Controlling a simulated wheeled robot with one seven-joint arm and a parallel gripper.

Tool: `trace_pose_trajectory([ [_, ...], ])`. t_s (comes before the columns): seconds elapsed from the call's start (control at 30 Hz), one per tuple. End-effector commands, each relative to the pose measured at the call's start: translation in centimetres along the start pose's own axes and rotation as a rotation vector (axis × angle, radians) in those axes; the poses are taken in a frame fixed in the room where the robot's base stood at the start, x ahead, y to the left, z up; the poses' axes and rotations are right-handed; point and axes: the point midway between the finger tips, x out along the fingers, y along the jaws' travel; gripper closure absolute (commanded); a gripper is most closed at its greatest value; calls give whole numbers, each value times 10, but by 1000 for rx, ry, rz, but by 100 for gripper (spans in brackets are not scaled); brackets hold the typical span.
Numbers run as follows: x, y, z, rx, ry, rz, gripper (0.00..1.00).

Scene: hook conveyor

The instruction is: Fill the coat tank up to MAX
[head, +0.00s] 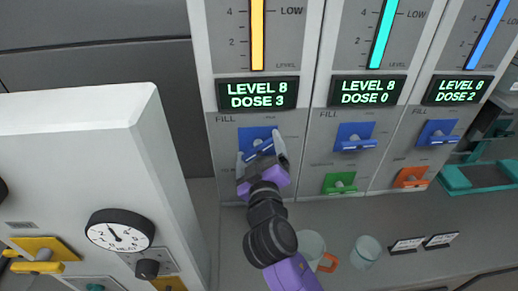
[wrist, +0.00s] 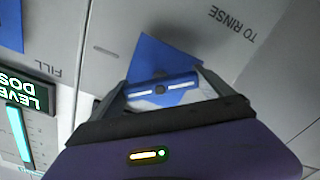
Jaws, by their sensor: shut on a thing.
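My gripper (head: 262,157) is at the left panel and shut on the blue fill handle (head: 259,143). In the wrist view my gripper (wrist: 162,92) has its two fingers at the ends of the blue bar handle (wrist: 160,84), over a blue plate. The display (head: 257,94) above reads LEVEL 8, DOSE 3, under a yellow gauge (head: 258,35). The middle display (head: 367,91) reads LEVEL 8, DOSE 0, under a cyan gauge (head: 383,38). The right display (head: 458,90) reads LEVEL 8, DOSE 2, under a blue gauge (head: 488,35). No coat label or MAX mark is visible.
Other blue fill handles (head: 354,141) (head: 438,136) sit to the right, with a green handle (head: 340,185) and an orange handle (head: 411,178) below them. A white cabinet with a round dial (head: 119,231) stands left. A mug (head: 311,247) and a cup (head: 366,251) stand on the grey counter.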

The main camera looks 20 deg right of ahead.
Motion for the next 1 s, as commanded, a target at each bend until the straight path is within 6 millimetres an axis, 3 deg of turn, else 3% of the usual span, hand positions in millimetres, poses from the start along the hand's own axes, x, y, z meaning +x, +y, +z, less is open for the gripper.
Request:
trace_pose_trajectory([
  [0.53,0,0,0,-32,0,-1,50],
  [0.57,0,-1,0,-31,0,-1,5],
  [0.6,0,-1,0,-31,0,-1,0],
  [0.87,-1,-1,0,-30,0,-1,0],
  [1.0,-14,-2,1,-30,3,-2,0],
])
